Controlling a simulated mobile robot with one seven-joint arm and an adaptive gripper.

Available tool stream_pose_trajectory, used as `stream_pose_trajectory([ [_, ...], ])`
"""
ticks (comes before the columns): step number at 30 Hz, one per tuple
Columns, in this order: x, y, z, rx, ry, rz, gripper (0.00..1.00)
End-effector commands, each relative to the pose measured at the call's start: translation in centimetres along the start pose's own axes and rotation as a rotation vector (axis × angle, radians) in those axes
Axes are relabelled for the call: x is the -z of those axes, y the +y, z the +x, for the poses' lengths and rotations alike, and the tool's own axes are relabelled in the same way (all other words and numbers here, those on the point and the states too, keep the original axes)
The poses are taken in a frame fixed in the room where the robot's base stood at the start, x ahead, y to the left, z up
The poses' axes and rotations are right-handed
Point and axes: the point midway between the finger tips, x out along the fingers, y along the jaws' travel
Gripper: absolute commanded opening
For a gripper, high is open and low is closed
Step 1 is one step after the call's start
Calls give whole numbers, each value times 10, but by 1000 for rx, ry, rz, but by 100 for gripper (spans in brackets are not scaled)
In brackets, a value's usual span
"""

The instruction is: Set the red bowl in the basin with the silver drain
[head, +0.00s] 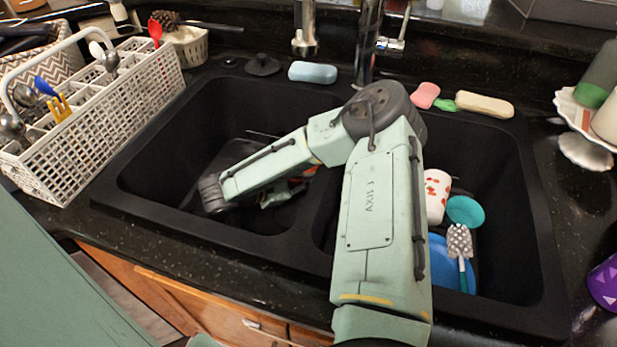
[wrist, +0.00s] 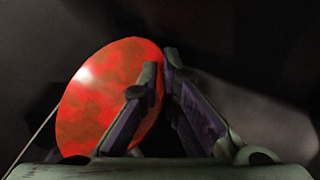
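The red bowl (wrist: 95,95) shows in the wrist view, tilted, with its right rim between the fingers of my gripper (wrist: 162,82). The fingers converge at the tips and appear shut on that rim. In the head view only a sliver of red (head: 305,173) shows behind my arm, low in the left basin (head: 165,160) near the divider. My gripper (head: 280,195) is there too, mostly hidden by my arm. The right basin (head: 505,210) holds dishes. No silver drain is visible in either basin.
The right basin holds a white cup with red spots (head: 437,195), a teal cup (head: 465,211), a blue dish (head: 448,268) and a brush (head: 460,245). A white utensil basket (head: 95,120) stands left of the sink. Faucets (head: 368,45) rise behind. The left basin's left side looks clear.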

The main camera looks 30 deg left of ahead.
Motion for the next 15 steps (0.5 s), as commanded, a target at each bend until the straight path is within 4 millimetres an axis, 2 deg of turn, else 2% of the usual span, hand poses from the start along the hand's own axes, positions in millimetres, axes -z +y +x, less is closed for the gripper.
stream_pose_trajectory([
  [9, 3, -2, 2, 1, 0, 2, 0],
  [10, 2, -1, 1, 0, 0, 2, 7],
  [15, 2, -1, 1, 0, 0, 2, 18],
])
